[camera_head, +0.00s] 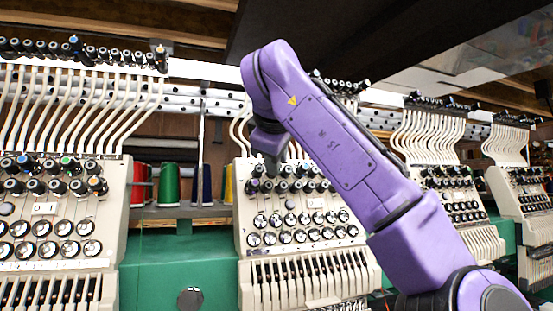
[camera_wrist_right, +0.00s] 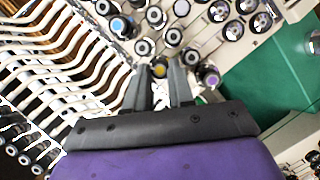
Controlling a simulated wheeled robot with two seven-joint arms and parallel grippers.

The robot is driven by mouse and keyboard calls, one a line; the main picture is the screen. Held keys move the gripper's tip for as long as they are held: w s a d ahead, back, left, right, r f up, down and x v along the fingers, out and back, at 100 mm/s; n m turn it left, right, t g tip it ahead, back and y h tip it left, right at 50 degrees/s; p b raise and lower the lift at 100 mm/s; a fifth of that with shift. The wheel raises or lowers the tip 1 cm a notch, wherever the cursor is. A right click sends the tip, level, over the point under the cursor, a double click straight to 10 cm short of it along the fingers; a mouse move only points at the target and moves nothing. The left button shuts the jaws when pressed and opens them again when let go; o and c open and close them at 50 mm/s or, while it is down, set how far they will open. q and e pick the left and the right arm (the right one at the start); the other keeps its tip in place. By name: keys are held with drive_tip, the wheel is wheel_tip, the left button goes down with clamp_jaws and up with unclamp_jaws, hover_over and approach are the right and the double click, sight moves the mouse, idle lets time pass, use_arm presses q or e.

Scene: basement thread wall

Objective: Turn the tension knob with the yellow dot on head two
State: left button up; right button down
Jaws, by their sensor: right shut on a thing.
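The embroidery head (camera_head: 246,243) in the middle of the head view carries rows of dark tension knobs; its number plate is hidden. My right gripper (camera_head: 268,165) reaches its upper knob rows from above, and my forearm covers part of them. In the right wrist view, a knob with a yellow dot (camera_wrist_right: 160,70) sits between the two fingertips of my right gripper (camera_wrist_right: 162,75), which is shut on it. My left gripper is in neither view.
Close neighbours in the wrist view are a blue-dot knob (camera_wrist_right: 120,26) and a purple-dot knob (camera_wrist_right: 210,78). Another head (camera_head: 62,262), labelled 01, stands at left. Coloured thread cones (camera_head: 168,184) stand between the heads. Pale thread tubes (camera_wrist_right: 45,75) run close beside the gripper.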

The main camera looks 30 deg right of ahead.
idle(0.3)
drive_tip(key=c, duration=1)
unclamp_jaws()
drive_tip(key=shift+o, duration=0.2)
drive_tip(key=shift+s, duration=0.1)
drive_tip(key=p+v, duration=0.1)
drive_tip(key=v, duration=0.9)
drive_tip(key=shift+s+r, duration=0.15)
